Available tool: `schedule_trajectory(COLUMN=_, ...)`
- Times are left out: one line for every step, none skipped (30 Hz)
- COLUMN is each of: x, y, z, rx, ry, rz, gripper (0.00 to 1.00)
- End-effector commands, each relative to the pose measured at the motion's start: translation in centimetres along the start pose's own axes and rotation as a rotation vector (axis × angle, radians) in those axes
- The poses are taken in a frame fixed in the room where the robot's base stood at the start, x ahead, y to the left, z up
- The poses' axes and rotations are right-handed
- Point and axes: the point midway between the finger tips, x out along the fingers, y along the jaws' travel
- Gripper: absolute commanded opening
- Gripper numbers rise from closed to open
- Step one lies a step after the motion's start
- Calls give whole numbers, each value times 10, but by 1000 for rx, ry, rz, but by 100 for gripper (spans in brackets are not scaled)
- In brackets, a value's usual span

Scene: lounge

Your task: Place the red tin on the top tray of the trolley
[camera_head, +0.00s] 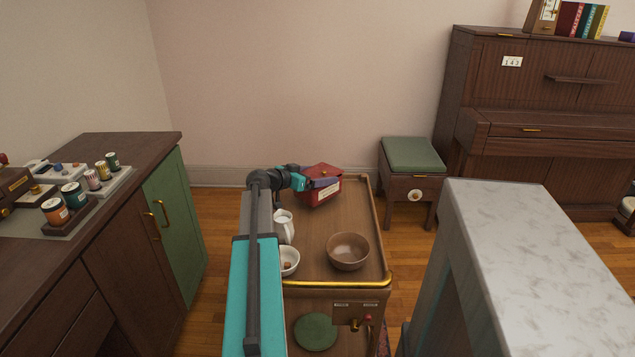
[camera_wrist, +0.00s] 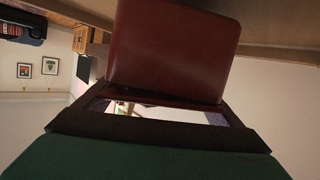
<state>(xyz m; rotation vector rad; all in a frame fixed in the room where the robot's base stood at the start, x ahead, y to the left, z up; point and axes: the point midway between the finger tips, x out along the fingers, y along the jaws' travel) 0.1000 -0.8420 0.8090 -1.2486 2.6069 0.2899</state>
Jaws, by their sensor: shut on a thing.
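The red tin (camera_head: 322,196) is a box with a pale label, at the far end of the wooden trolley's top tray (camera_head: 318,228). My gripper (camera_head: 322,183) reaches it from the left and is shut on it. My arm hides the tray's left side.
On the tray stand a brown bowl (camera_head: 348,252), a white jug (camera_head: 284,227) and a small white bowl (camera_head: 289,261), nearer than the tin. The tray's middle is clear. A cabinet (camera_head: 128,215) stands left, a marble-topped counter (camera_head: 535,250) right, a green stool (camera_head: 411,155) behind.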

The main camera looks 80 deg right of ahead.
Motion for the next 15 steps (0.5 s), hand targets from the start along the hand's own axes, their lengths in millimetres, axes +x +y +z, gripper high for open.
schedule_trajectory(x=2, y=-1, z=5, rx=-1, ry=0, rz=0, gripper=41)
schedule_trajectory(x=3, y=-1, z=9, rx=-2, ry=0, rz=0, gripper=41)
schedule_trajectory(x=4, y=-1, z=13, rx=-2, ry=0, rz=-1, gripper=41)
schedule_trajectory(x=5, y=-2, z=16, rx=-2, ry=0, rz=-1, gripper=41)
schedule_trajectory(x=6, y=-2, z=19, rx=-2, ry=0, rz=-1, gripper=41)
schedule_trajectory(x=7, y=-2, z=22, rx=-1, ry=0, rz=-1, gripper=41)
schedule_trajectory(x=7, y=-2, z=23, rx=-1, ry=1, rz=-1, gripper=41)
schedule_trajectory(x=8, y=-2, z=24, rx=-1, ry=1, rz=-1, gripper=41)
schedule_trajectory(x=8, y=-2, z=26, rx=-1, ry=1, rz=-1, gripper=41)
schedule_trajectory(x=8, y=-2, z=26, rx=-1, ry=1, rz=-1, gripper=41)
schedule_trajectory(x=8, y=-2, z=26, rx=-1, ry=2, rz=-1, gripper=41)
schedule_trajectory(x=8, y=-2, z=26, rx=-1, ry=2, rz=-1, gripper=41)
schedule_trajectory(x=8, y=-2, z=26, rx=-1, ry=2, rz=-1, gripper=41)
schedule_trajectory(x=8, y=-2, z=26, rx=-1, ry=1, rz=-1, gripper=41)
schedule_trajectory(x=8, y=-2, z=26, rx=-1, ry=1, rz=-1, gripper=41)
